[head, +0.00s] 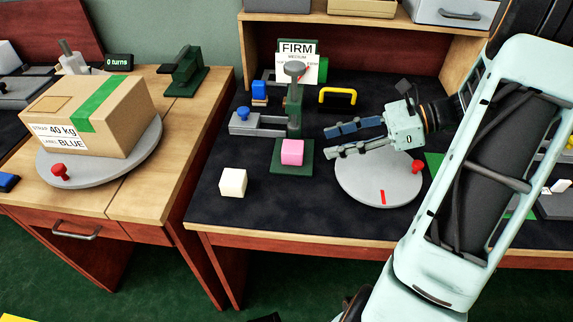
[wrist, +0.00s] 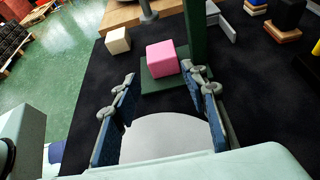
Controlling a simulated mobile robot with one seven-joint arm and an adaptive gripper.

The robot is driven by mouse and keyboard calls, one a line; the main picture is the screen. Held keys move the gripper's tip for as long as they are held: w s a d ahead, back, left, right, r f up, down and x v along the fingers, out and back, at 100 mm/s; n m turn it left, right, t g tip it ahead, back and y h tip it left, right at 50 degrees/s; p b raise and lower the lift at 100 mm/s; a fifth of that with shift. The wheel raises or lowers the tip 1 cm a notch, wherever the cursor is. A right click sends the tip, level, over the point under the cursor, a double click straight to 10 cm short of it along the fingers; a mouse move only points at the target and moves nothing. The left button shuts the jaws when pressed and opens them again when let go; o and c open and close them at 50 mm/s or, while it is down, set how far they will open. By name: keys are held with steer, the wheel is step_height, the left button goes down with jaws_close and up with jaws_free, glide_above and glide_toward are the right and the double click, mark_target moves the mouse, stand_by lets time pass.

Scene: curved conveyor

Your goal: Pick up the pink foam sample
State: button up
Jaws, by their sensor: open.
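The pink foam sample (head: 292,151) is a small cube on the dark green base (head: 291,168) of a press-like stand, in front of its upright post. It also shows in the wrist view (wrist: 162,59), between and beyond my fingertips. My gripper (head: 331,143) is open and empty, to the right of the pink cube in the head view, its blue-padded fingers pointing left toward it. In the wrist view the two fingers (wrist: 160,82) are spread apart with a gap to the cube. Nothing hides the cube in either view.
A white cube (head: 233,182) sits left of the stand. A grey turntable (head: 350,185) with a red knob lies below my gripper. The green post (head: 295,110) stands behind the cube, with a FIRM sign (head: 297,48) farther back. A yellow-handled block (head: 338,97) is behind.

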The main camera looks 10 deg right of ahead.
mark_target(297, 147)
steer(key=shift+w+d, duration=0.1)
steer(key=shift+w, duration=0.1)
steer(key=shift+w+a+f, duration=0.15)
steer(key=shift+a, duration=0.15)
steer(key=b+x, duration=0.1)
steer(key=x, duration=0.4)
steer(key=shift+b, duration=0.4)
steer(key=b+x, duration=0.1)
steer(key=x, duration=0.1)
steer(key=r+b+x, duration=0.1)
steer(key=x, duration=0.2)
steer(key=shift+a, duration=0.2)
steer(key=shift+c, duration=0.6)
steer(key=c, duration=0.4)
steer(key=shift+o, duration=0.2)
